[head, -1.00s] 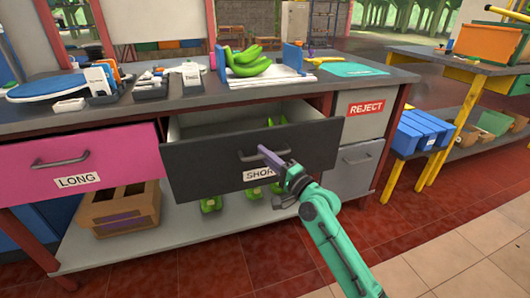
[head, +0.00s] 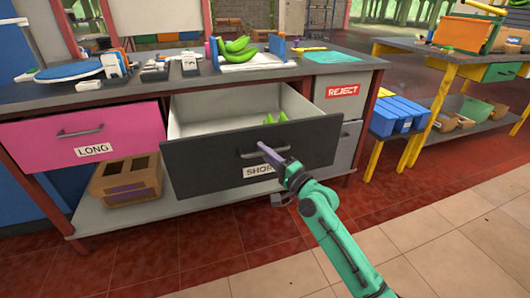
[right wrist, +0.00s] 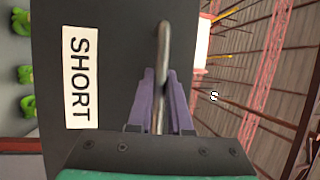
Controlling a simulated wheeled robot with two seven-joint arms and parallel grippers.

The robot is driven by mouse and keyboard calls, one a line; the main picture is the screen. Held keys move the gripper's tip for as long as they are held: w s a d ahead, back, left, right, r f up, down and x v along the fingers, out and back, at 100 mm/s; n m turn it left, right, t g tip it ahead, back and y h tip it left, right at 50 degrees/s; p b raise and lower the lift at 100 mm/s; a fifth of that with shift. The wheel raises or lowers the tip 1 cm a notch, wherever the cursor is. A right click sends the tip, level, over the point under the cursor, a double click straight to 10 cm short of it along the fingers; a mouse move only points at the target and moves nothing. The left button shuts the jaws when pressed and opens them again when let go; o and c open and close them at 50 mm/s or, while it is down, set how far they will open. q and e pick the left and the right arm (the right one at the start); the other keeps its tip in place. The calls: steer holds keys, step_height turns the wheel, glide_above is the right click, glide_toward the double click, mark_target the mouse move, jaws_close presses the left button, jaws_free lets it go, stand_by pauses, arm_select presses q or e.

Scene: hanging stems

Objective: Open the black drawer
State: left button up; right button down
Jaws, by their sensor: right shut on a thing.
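The black drawer (head: 205,172), labelled SHORT, stands well out from the bench in the head view. Its pale inside shows, with some green bananas in it. My right gripper (head: 268,150) is at the drawer's front, shut on its metal handle (head: 250,154). In the right wrist view, the purple fingers (right wrist: 162,95) lie on both sides of the handle bar (right wrist: 163,45), beside the SHORT label (right wrist: 78,78). My left gripper is not in view.
A pink drawer (head: 50,140) labelled LONG is closed at left. A grey REJECT front (head: 330,105) is at right. Green bananas (head: 236,48) and tools lie on the bench top. A cardboard box (head: 125,185) sits on the lower shelf. Red tile floor in front is clear.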

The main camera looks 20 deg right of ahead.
steer(key=c, duration=0.8)
jaws_free()
steer(key=shift+c, duration=0.2)
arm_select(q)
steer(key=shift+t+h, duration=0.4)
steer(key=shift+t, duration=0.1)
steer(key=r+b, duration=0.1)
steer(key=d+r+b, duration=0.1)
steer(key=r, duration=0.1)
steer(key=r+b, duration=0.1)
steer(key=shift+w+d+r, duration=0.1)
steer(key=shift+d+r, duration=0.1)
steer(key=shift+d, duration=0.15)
arm_select(e)
steer(key=v, duration=1.4)
steer(key=shift+s, duration=0.2)
steer(key=shift+d, duration=0.1)
